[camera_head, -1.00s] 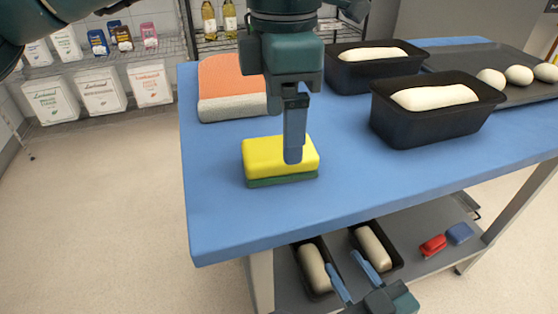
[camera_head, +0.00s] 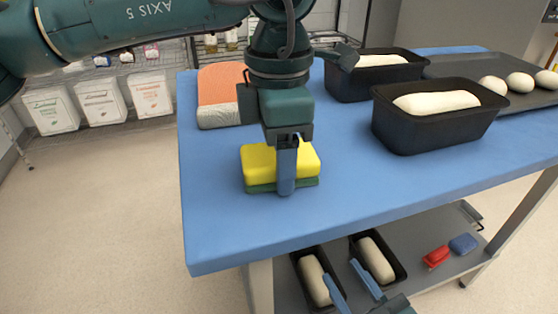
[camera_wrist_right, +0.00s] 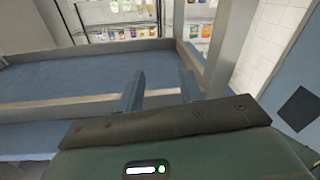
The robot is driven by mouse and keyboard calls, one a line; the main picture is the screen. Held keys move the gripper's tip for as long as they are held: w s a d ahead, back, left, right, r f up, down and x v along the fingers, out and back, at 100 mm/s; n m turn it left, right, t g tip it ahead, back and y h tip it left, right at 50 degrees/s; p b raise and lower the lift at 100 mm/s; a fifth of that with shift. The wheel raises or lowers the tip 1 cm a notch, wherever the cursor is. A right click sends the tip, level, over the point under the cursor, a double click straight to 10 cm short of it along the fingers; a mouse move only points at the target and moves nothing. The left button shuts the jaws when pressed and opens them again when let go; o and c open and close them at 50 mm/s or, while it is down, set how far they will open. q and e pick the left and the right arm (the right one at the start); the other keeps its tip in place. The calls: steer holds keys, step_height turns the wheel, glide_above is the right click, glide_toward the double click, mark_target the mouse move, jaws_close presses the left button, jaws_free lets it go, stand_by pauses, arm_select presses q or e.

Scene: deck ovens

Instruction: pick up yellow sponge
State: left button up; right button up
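The yellow sponge (camera_head: 258,163) with a green underside lies flat on the blue table top (camera_head: 225,225), near its left front corner. My left gripper (camera_head: 286,185) points straight down at the sponge. One finger shows in front of the sponge's near side, its tip close to the table. The other finger is hidden, so I cannot tell whether the sponge is gripped. My right gripper (camera_head: 350,285) is low in front of the table, at the bottom of the head view. In the right wrist view its two fingers (camera_wrist_right: 162,90) are apart, with nothing between them.
An orange and grey item (camera_head: 219,95) lies behind the sponge. Black loaf pans (camera_head: 430,130) with dough and a dark tray (camera_head: 470,65) with dough balls stand right. The lower shelf (camera_head: 415,275) holds two pans, a red item (camera_head: 436,256) and a blue item (camera_head: 463,243).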

arm_select(q)
steer(key=c, duration=0.5)
steer(key=shift+r, duration=0.35)
step_height(320, 180, up, 9)
steer(key=p, duration=0.2)
steer(key=shift+f+p, duration=0.2)
steer(key=shift+p, duration=0.15)
steer(key=shift+r, duration=0.4)
arm_select(e)
steer(key=shift+d+f+m+g+h, duration=0.15)
steer(key=shift+d+m+g+h, duration=0.45)
steer(key=shift+g, duration=0.4)
steer(key=shift+a, duration=0.1)
